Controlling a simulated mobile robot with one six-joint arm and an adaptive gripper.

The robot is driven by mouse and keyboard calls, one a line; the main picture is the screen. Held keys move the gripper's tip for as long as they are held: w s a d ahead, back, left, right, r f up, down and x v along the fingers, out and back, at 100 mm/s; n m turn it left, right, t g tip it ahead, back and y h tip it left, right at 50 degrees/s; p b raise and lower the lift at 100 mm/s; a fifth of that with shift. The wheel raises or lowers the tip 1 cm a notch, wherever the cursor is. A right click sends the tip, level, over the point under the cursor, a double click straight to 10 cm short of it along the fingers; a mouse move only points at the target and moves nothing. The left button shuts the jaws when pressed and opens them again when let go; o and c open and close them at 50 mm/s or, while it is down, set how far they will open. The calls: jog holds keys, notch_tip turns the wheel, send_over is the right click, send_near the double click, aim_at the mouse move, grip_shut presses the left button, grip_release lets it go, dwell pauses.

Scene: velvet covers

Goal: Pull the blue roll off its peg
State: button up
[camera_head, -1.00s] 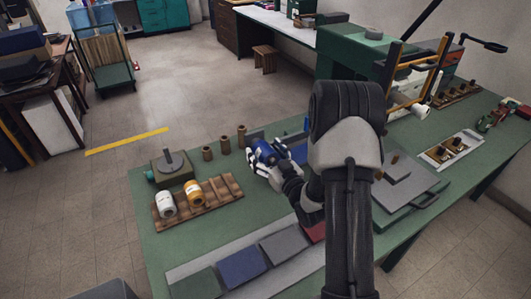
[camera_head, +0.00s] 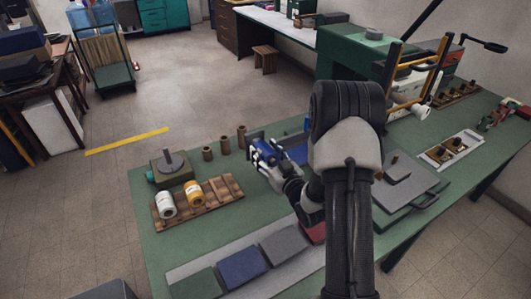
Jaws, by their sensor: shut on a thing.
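The blue roll (camera_head: 265,149) is mostly hidden by my gripper (camera_head: 261,157), near the middle of the green bench. My gripper is shut on the blue roll, its pale fingers around it. The peg is hidden behind the gripper and roll, so I cannot tell whether the roll is still on it.
Several small brown cylinders (camera_head: 224,146) stand just left of my gripper. A dark device with a grey spindle (camera_head: 171,162) is farther left. Coloured flat pads (camera_head: 241,267) line the front edge. A grey plate (camera_head: 410,190) lies right of my arm. Bench surface between rack and pads is clear.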

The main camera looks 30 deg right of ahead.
jog(key=shift+s+r, duration=0.2)
jog(key=shift+s, duration=0.1)
jog(key=shift+s, duration=0.1)
jog(key=s+r+p, duration=0.1)
jog(key=s+p, duration=0.2)
jog(key=s, duration=1.1)
jog(key=shift+s+d+r+p, duration=0.2)
jog(key=shift+s+d+p, duration=0.1)
jog(key=shift+s, duration=0.05)
dwell(0.8)
jog(key=shift+s, duration=0.15)
jog(key=s+p, duration=0.3)
jog(key=s, duration=0.1)
jog(key=shift+s, duration=0.35)
